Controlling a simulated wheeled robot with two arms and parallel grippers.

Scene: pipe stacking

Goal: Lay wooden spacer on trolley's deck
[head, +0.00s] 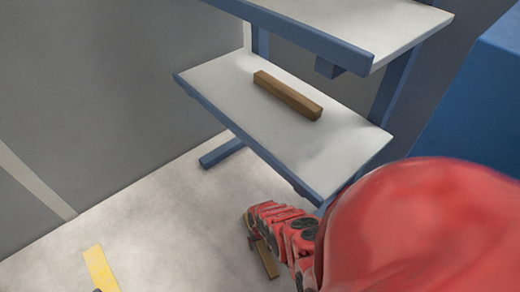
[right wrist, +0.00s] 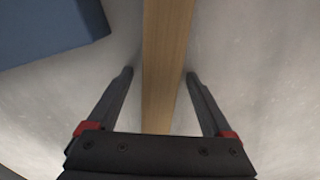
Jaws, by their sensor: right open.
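A brown wooden spacer (head: 268,258) lies low by the floor, partly hidden behind my right gripper (head: 258,243) in the head view. In the right wrist view the spacer (right wrist: 166,60) runs lengthwise between the two fingers of my right gripper (right wrist: 159,73). These fingers are open, with a gap visible on both sides of the wood. A second wooden spacer (head: 287,95) lies on the white lower deck (head: 225,88) of a blue-framed unit, apparently the trolley. My left gripper is not in view.
An upper white shelf (head: 365,22) with a blue edge overhangs the lower deck. A blue foot (head: 222,152) sticks out at floor level. A large blue block (head: 480,110) stands at the right.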

